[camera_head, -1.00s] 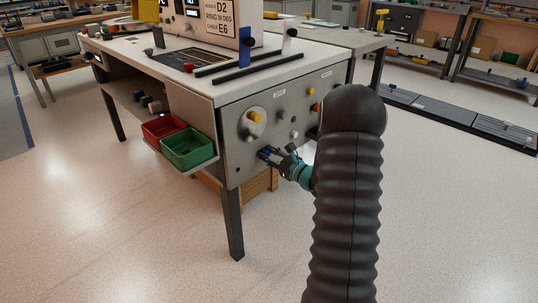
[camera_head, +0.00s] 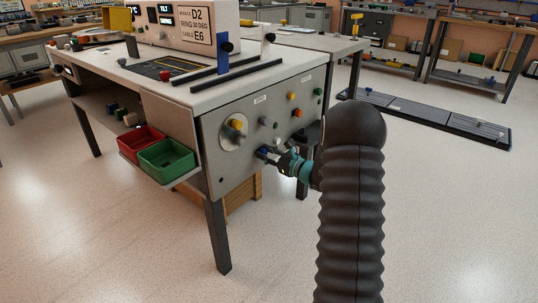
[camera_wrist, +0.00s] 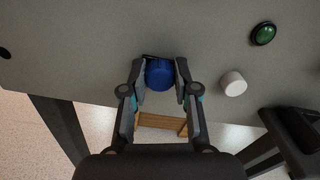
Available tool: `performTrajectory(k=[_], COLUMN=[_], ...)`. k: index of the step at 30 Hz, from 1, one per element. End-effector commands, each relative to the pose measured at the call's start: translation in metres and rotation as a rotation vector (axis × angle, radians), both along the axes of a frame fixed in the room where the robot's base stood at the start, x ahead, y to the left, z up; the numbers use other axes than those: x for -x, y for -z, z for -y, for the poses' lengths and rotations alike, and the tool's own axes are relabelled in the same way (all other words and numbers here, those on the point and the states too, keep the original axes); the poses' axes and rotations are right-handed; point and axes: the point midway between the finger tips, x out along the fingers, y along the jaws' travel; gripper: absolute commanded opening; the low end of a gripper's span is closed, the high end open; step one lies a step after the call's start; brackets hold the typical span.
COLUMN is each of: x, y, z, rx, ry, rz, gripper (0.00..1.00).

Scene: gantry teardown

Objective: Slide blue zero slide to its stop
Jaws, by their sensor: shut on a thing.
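A blue knob (camera_wrist: 159,73) sits on the grey front panel (camera_head: 218,160) of the bench, with a short dark slot edge showing behind it in the wrist view. My gripper (camera_wrist: 161,80) is shut on it, one finger on each side. In the head view the blue knob (camera_head: 262,152) is partly covered by my gripper (camera_head: 270,156), below and right of a yellow knob (camera_head: 236,124) on a round plate. The slot's ends are hidden.
A white button (camera_wrist: 233,84) and a green button (camera_wrist: 263,34) lie right of my gripper. Red (camera_head: 133,146) and green (camera_head: 168,170) bins hang at the left. Another blue upright (camera_head: 223,59) stands on a black rail on the benchtop.

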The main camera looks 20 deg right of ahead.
Motion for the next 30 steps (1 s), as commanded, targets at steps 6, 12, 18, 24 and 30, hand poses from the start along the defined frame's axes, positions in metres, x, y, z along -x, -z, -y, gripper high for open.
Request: performTrajectory(k=[6,12,18,24,30], x=[-0.001,-0.001,0.009,0.041,0.075], y=[-0.001,-0.001,-0.001,-0.001,-0.001], z=[0.004,0.001,0.008,0.027,0.046], rx=[0.001,0.000,0.001,0.000,0.000], ry=[0.009,0.005,0.007,0.009,0.011], rz=[0.001,0.002,0.002,0.000,0.001], gripper=[0.55,0.55,0.55,0.55,0.55])
